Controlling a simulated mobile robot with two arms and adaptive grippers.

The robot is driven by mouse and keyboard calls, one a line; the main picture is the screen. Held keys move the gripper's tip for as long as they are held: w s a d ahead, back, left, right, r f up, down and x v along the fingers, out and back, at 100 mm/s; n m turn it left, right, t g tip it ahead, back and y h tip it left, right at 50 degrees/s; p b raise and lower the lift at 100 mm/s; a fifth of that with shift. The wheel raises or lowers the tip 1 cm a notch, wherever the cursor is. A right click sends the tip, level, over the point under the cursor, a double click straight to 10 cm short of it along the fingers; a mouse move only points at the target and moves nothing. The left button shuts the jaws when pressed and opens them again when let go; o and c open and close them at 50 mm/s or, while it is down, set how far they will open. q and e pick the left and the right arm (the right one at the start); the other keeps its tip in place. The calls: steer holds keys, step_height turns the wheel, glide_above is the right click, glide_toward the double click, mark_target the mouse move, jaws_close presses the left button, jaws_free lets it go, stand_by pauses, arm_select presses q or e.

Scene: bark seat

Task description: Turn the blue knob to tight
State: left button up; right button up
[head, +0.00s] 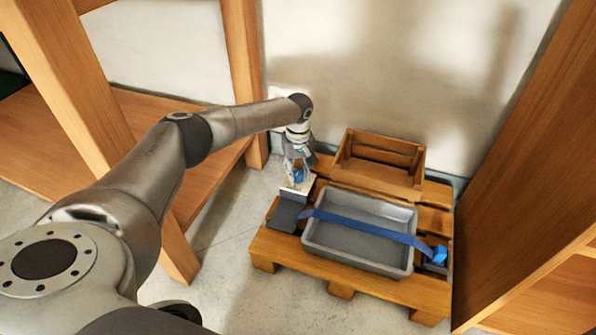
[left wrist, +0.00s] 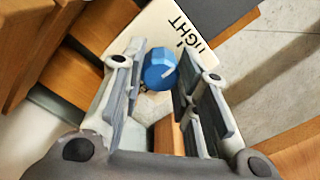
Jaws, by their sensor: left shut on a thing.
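The blue knob (head: 299,175) is on a white plate (head: 303,187) at the left side of the wooden pallet. In the left wrist view the knob (left wrist: 158,68) is faceted, with a light mark on its face. Dark lettering, partly hidden and ending in "IGHT", shows on the white plate (left wrist: 195,22) beyond the knob. My left gripper (head: 298,170) reaches down from above and is shut on the knob, with one finger on each side in the left wrist view (left wrist: 158,72). My right gripper is out of view.
The pallet (head: 285,256) also bears a grey tray (head: 308,236) with a blue strap (head: 365,228) across it, and a wooden crate (head: 380,178) behind. Wooden furniture stands left (head: 75,80) and right (head: 525,170). Bare floor (head: 225,270) lies in front of the pallet's left side.

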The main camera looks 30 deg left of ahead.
mark_target(298, 172)
arm_select(q)
steer(key=o, duration=1)
step_height(298, 172, up, 12)
stand_by(0.3)
